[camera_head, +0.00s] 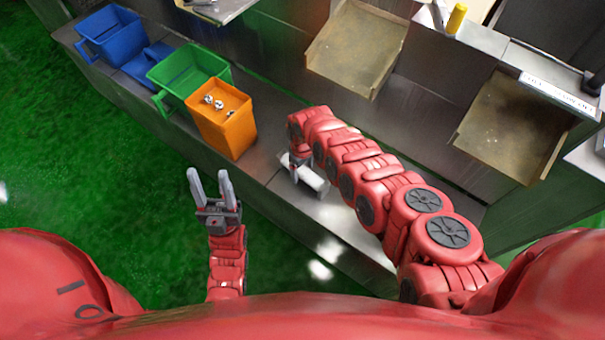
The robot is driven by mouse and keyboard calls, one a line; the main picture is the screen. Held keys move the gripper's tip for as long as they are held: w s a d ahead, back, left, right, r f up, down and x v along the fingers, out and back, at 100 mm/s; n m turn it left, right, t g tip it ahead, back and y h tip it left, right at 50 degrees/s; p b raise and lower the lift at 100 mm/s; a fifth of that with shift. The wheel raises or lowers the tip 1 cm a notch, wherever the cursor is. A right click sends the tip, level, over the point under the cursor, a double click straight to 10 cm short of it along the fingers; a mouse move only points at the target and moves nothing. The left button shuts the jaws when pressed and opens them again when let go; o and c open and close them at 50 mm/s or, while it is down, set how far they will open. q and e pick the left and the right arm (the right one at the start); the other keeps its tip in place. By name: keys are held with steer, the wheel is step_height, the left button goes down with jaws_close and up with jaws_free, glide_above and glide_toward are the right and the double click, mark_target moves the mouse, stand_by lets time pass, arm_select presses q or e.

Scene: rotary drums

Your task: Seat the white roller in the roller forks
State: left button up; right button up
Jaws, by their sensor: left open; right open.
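My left gripper (209,173) is open and empty, its two grey fingers spread and pointing up the picture over the green floor. My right gripper (304,177) is at the end of the red arm over the grey metal bench, and it is open. A pale, rounded piece (314,180) shows right at it; it may be the white roller or a finger, I cannot tell. I cannot make out the roller forks; my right arm covers part of the bench.
An orange bin (225,128) with several shiny metal parts stands on the bench, beside a green bin (172,76) and a blue bin (108,35). Two tan trays (350,50) (512,125) are at the back. A yellow cylinder (456,18) stands at the upper right.

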steer(key=shift+c, duration=0.3)
jaws_close()
stand_by(0.3)
